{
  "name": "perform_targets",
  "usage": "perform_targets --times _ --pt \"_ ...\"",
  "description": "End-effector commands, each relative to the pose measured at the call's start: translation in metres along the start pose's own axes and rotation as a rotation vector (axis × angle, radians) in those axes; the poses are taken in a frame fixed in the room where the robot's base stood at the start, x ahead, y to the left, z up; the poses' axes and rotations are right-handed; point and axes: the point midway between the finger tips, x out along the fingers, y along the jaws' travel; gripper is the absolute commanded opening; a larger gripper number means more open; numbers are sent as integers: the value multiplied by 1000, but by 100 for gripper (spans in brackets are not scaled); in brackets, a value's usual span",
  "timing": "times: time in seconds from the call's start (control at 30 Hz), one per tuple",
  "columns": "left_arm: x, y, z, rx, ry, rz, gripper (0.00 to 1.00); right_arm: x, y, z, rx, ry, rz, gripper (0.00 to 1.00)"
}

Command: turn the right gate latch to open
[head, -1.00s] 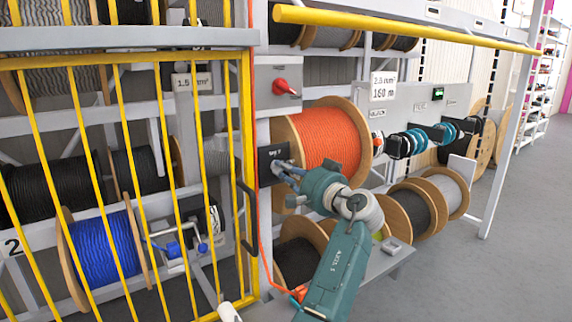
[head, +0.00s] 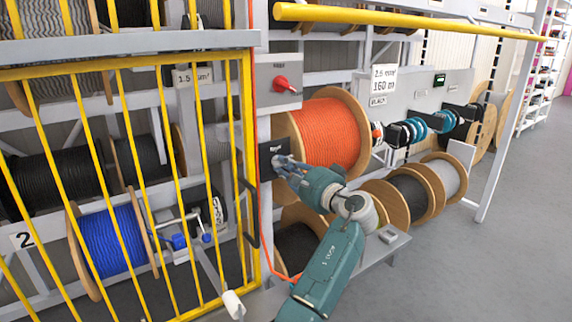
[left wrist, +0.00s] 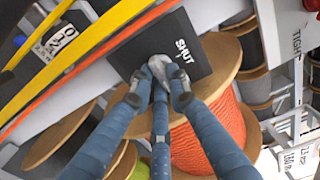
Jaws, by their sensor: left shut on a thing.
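The gate latch is a black plate (head: 267,148) on the grey post right of the yellow gate, with a grey knob (left wrist: 160,66) on it. In the left wrist view the plate (left wrist: 196,47) reads "SHUT" beside the knob. My left gripper (head: 284,163) is at the plate, and its blue-grey fingers (left wrist: 160,92) are closed around the knob. The fingers hide part of the knob, so its exact angle is hard to tell. My right gripper is not in view.
The yellow barred gate (head: 245,110) stands left of the latch. An orange cable reel (head: 330,130) is close behind my gripper. A red rotary switch (head: 283,84) on a grey box is above. A yellow bar (head: 400,25) crosses overhead. Open floor (head: 500,250) lies at the right.

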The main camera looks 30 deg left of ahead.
Motion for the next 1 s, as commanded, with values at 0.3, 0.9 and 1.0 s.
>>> perform_targets --times 0.3,0.9,1.0 --pt "1 -2 0 10 0 -5 0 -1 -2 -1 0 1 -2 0" --pt "-1 -1 0 9 0 -2 35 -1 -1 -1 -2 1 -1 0" --pt "-8 0 -1 9 1 -1 35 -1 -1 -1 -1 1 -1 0"
